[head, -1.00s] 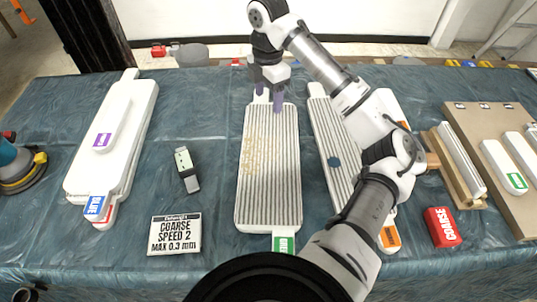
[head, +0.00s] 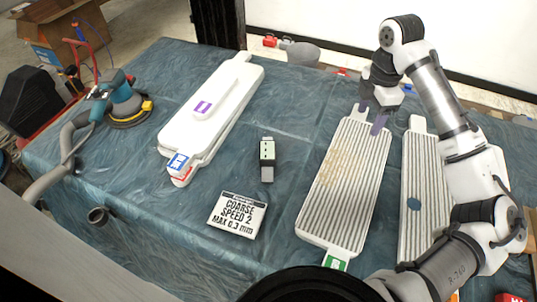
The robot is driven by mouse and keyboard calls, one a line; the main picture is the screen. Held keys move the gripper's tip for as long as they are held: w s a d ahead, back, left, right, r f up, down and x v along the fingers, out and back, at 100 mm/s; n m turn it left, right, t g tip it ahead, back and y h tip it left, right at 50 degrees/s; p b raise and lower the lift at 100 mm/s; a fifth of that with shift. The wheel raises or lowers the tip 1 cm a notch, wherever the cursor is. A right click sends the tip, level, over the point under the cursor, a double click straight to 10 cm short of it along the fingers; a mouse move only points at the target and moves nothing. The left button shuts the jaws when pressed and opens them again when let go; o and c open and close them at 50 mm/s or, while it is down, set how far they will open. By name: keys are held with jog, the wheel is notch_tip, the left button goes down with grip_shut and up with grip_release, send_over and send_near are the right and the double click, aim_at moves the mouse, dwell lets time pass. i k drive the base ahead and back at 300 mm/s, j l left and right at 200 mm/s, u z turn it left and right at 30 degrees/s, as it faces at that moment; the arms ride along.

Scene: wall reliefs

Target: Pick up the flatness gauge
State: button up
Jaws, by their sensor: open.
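A small block-shaped device (head: 267,158), pale green on its upper part and dark grey at its lower end, lies on the blue-green sheet in the middle of the table; it appears to be the flatness gauge. My gripper (head: 369,119) is open and empty, its purple-tipped fingers pointing down over the far end of the ribbed white panel (head: 345,190). The gripper is well to the right of the gauge and farther back, apart from it. I cannot tell whether the fingertips touch the panel.
A stack of white panels (head: 240,90) lies left of the gauge, and a "COARSE SPEED 2" card (head: 237,214) lies in front of it. A sander (head: 125,104) with a hose is at the far left. Another ribbed panel (head: 417,165) lies at the right. Bare sheet surrounds the gauge.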

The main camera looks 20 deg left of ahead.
aim_at(267, 149)
jog(key=l+u, duration=0.3)
jog(key=k+l+u, duration=0.1)
jog(key=l+u, duration=0.25)
jog(key=k+l+u, duration=0.15)
jog(key=l+u, duration=0.15)
jog(key=k+l+u, duration=0.15)
jog(key=l+u, duration=0.15)
jog(key=l, duration=0.1)
